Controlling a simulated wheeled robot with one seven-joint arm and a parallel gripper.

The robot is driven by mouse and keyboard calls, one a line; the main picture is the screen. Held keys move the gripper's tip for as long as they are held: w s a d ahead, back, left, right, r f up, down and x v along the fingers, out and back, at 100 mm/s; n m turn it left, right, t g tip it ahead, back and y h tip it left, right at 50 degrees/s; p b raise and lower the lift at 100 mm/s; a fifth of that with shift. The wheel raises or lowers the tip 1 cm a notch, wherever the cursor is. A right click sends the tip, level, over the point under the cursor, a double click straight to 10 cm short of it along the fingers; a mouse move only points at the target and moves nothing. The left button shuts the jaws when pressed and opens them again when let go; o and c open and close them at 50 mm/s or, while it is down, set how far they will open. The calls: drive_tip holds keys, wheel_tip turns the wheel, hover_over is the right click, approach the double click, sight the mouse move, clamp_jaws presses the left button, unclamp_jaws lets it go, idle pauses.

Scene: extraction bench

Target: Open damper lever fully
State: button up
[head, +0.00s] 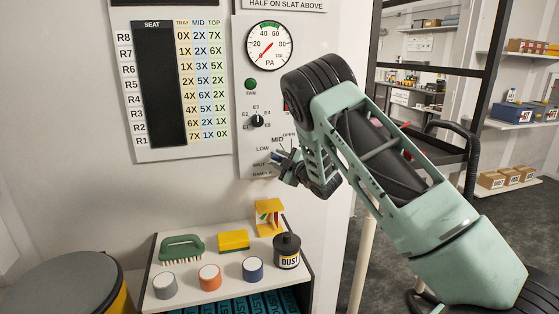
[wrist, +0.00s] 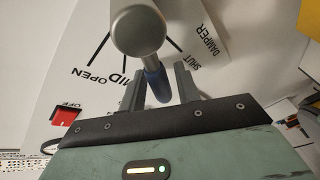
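The damper lever shows in the wrist view as a grey round hub and bar (wrist: 138,32) with a blue grip (wrist: 157,84). My gripper (wrist: 158,88) has its two dark fingers apart, one on each side of the blue grip. I cannot tell whether either finger touches it. The scale plate (wrist: 75,50) reads OPEN and MID on the left and SHUT and DAMPER on the right in that view. In the head view my gripper (head: 288,165) is at the lower panel (head: 250,140) and hides much of the lever, so its exact setting is unclear.
Above the scale are a knob (head: 257,121), a green FAN button (head: 251,85) and a pressure gauge (head: 269,46). A red switch marked OFF (wrist: 65,117) is near my gripper. Below stands a shelf (head: 190,294) with a brush, sponge, DUST jar and coloured pots.

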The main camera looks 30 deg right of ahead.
clamp_jaws()
drive_tip(key=shift+b, duration=0.35)
drive_tip(key=m+b, duration=0.1)
drive_tip(key=b, duration=0.1)
drive_tip(key=d+m+t+b, duration=0.1)
drive_tip(key=b, duration=0.1)
drive_tip(key=shift+s+r, duration=0.15)
drive_tip(key=shift+r, duration=0.15)
drive_tip(key=m+b, duration=0.2)
drive_tip(key=d+r+m+t+b, duration=0.1)
drive_tip(key=m+b, duration=0.1)
drive_tip(key=b, duration=0.1)
drive_tip(key=shift+s+d+h, duration=0.2)
drive_tip(key=shift+h, duration=0.2)
drive_tip(key=d+m+h+b, duration=0.1)
drive_tip(key=m+b, duration=0.1)
drive_tip(key=d+r+m+t+h+b, duration=0.1)
drive_tip(key=m+b, duration=0.2)
drive_tip(key=s+d+m+b, duration=0.1)
drive_tip(key=m+b, duration=0.2)
drive_tip(key=shift+r+t+h, duration=0.25)
drive_tip(key=shift+t+h, duration=0.15)
drive_tip(key=shift+o, duration=2.1)
unclamp_jaws()
